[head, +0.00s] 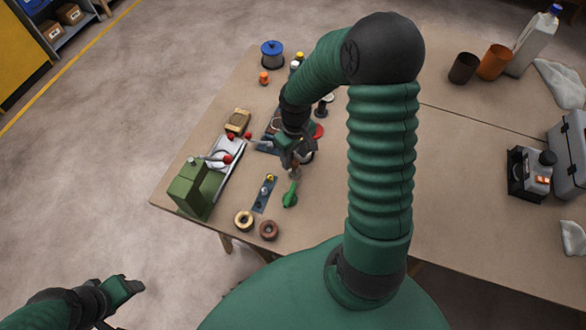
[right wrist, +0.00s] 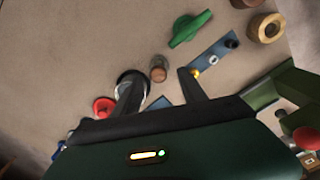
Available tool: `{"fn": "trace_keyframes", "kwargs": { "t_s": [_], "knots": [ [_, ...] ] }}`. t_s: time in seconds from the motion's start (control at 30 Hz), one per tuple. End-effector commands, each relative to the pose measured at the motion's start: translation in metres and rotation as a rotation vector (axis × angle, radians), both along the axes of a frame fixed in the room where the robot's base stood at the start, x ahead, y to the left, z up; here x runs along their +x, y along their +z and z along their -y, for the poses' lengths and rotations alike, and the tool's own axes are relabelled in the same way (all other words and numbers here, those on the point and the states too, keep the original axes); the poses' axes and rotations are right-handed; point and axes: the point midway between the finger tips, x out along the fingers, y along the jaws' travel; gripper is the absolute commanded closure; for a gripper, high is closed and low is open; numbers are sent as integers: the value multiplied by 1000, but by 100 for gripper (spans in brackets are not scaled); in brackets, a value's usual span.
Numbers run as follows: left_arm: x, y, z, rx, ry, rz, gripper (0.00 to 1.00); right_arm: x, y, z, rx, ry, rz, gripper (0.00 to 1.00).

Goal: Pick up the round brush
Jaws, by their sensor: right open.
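A small brown, round-topped piece, which looks like the round brush (right wrist: 159,70), stands on the table. In the right wrist view it shows just beyond and between my right fingertips. In the head view the brush (head: 295,173) shows just below the gripper, partly hidden by it. My right gripper (head: 296,163) points down over the table; its two fingers (right wrist: 161,82) are apart with nothing visibly held. Whether they touch the brush I cannot tell. My left gripper (head: 128,287) is at the lower left, over the floor, away from the table; its jaws are unclear.
A green handle-like piece (head: 290,195), a blue plate (head: 264,193) and two rings (head: 244,221) lie close by. A green box (head: 196,188) and a red-knobbed tray (head: 236,157) stand left. A dark round piece (right wrist: 131,82) sits beside one right finger.

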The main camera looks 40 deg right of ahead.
Motion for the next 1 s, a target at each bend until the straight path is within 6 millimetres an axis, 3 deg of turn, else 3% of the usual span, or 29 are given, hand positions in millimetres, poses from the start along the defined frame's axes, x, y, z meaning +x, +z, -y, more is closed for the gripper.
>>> {"fn": "trace_keyframes", "kwargs": {
  "t_s": [0.3,0.57,0.93,1.0],
  "knots": [
    [0,-5,0,0,-1,0,41,1,-50,-3,1,0,-3,51],
    [0,-5,0,0,0,0,41,1,-53,-3,-1,0,1,51],
    [0,-5,0,0,0,0,41,1,-53,-2,0,-1,0,99],
    [0,-5,0,0,0,0,41,1,-53,-2,0,-1,0,100]
  ]
}}
